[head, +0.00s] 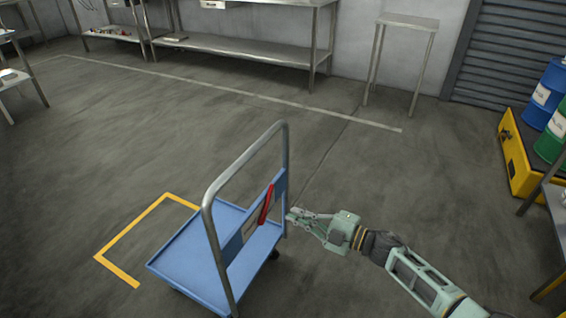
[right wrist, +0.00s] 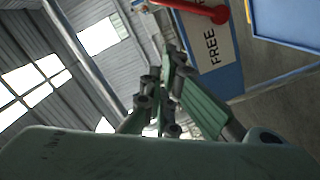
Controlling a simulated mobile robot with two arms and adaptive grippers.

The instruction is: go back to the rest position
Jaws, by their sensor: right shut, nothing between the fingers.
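My right gripper (head: 292,216) is shut and empty, at the right side of a blue trolley (head: 193,262). Its fingertips look close to the trolley's upright frame; I cannot tell whether they touch. The gripper fingers also show in the right wrist view (right wrist: 165,85), below a panel with the word "FREE" (right wrist: 212,43). A red lever (head: 266,204) sits on the trolley's blue panel, and it shows at the top of the right wrist view (right wrist: 190,8). My left gripper is not in view.
The trolley's grey push handle (head: 240,163) rises beside my right gripper. A yellow floor marking (head: 125,272) lies left of the trolley. A steel bench (head: 235,48) and small table (head: 408,21) stand at the back. A yellow pallet (head: 521,165) with drums is at right. Floor between is clear.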

